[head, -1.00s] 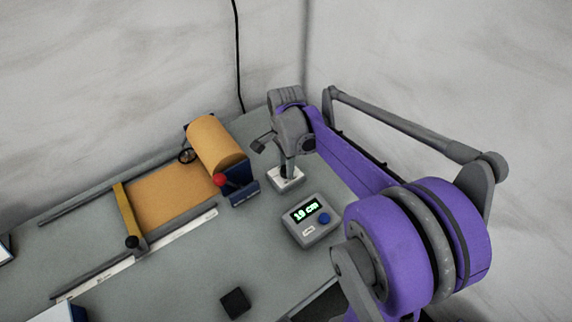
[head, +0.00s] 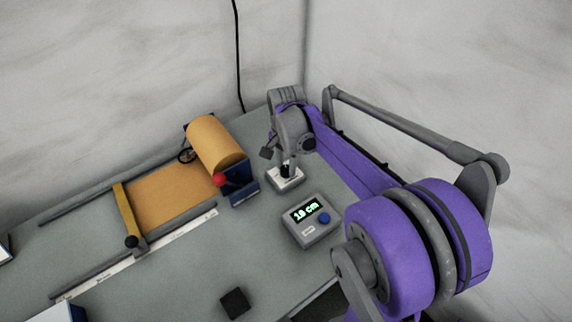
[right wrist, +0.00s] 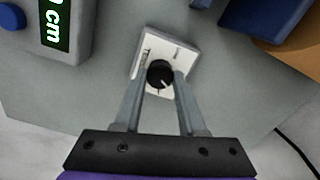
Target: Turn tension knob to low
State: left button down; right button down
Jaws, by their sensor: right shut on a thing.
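The tension knob (right wrist: 159,74) is a black round knob with a light pointer line, set on a small white-faced box (right wrist: 148,46). In the right wrist view my right gripper (right wrist: 160,82) has its two fingers on either side of the knob, shut on it. The pointer line points down and slightly right in that view; the printed labels are too small to read. In the head view the box (head: 285,182) stands on the bench below my right gripper (head: 287,168), and the knob shows dark there. My left gripper is not in view.
A grey display unit (head: 311,221) with a blue button reads about 18 cm, close beside the knob box. A black block (head: 235,303) lies near the front.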

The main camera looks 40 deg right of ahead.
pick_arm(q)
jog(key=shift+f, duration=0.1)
pick_arm(e)
jog(key=n, duration=0.4)
jog(key=shift+n, duration=0.3)
jog(key=n, duration=0.4)
jog(key=shift+n, duration=0.3)
jog(key=n, duration=0.4)
jog(key=shift+n, duration=2.3)
jog(key=shift+c, duration=2.4)
grip_release()
jog(key=shift+r, duration=0.1)
